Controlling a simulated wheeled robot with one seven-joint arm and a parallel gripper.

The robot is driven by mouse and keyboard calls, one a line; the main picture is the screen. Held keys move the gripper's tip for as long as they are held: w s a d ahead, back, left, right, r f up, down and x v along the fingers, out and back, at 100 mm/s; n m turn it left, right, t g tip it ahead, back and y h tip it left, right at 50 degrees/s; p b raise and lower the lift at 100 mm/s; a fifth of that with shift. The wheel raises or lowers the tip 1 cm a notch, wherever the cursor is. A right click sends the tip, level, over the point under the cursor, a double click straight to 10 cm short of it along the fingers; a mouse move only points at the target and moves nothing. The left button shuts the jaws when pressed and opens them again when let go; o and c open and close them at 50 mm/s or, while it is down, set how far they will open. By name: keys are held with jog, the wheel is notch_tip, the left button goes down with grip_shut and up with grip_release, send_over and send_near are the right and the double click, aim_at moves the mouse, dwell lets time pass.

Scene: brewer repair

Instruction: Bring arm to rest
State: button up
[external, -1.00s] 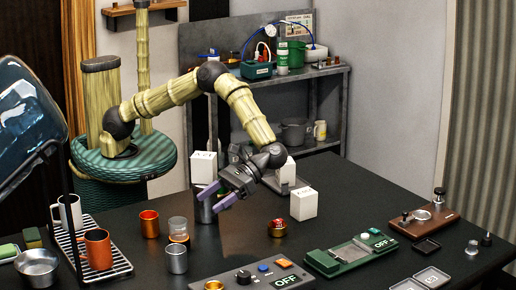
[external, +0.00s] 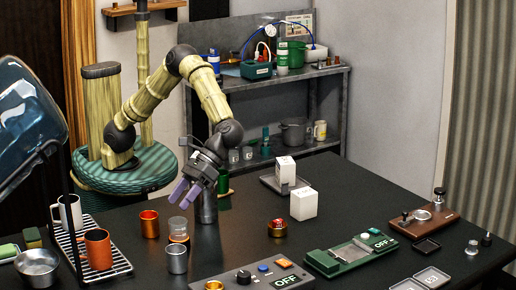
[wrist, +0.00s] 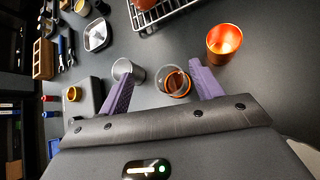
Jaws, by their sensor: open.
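My gripper (external: 187,192) has purple fingers and is spread open and empty above the black table, at the table's far left part. It points downward and is close to my green base. In the wrist view my gripper (wrist: 158,88) shows both fingers apart, with a glass cup with an orange-brown band (wrist: 174,83) and a grey metal cup (wrist: 128,70) on the table beyond them. A grey cylinder (external: 207,207) stands just right of the fingers in the external view. I cannot tell whether they touch.
White boxes (external: 304,203) stand at the back. A control panel (external: 262,277) and green scale (external: 345,254) lie in front. A shelf (external: 300,75) stands behind.

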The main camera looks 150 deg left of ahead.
jog(key=s+d+m+y+p, duration=0.1)
jog(key=s+d+m+y, duration=0.1)
jog(key=s+d+y, duration=0.3)
jog(key=s+a+m+y+p, duration=0.2)
jog(key=s+a+m, duration=0.2)
jog(key=s+m, duration=0.3)
jog(key=s+a+m+t+y+p, duration=0.1)
jog(key=s+a+m, duration=0.4)
jog(key=s, duration=0.8)
jog(key=shift+f+m+t+y+p, duration=0.15)
jog(key=shift+m+t+y+p, duration=0.15)
jog(key=shift+m+y+p, duration=0.6)
